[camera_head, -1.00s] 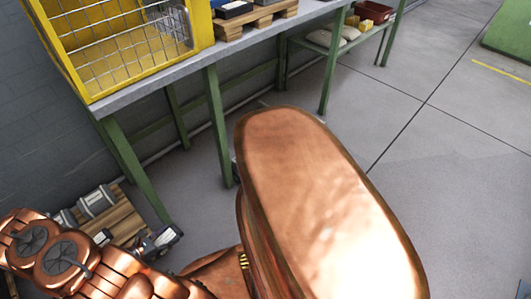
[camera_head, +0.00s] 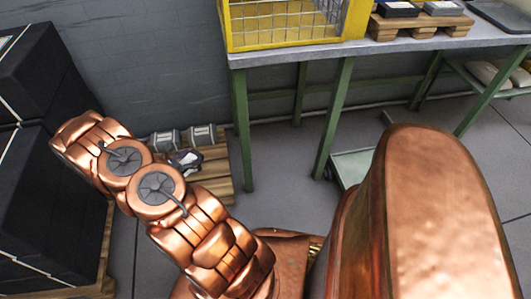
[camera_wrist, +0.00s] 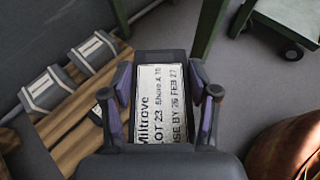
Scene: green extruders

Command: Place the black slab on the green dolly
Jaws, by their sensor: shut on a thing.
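The black slab (camera_wrist: 160,100) has a white printed label on its face and sits between the fingers of my gripper (camera_wrist: 160,82) in the wrist view. The gripper is shut on its two sides. The green dolly (camera_head: 352,166) is on the floor beside the table's legs, partly behind my copper body. Its corner and a caster also show at the top right of the wrist view (camera_wrist: 290,18).
A green-legged table (camera_head: 290,58) carries a yellow cage (camera_head: 235,30). Stacked black boxes (camera_head: 45,190) stand at left.

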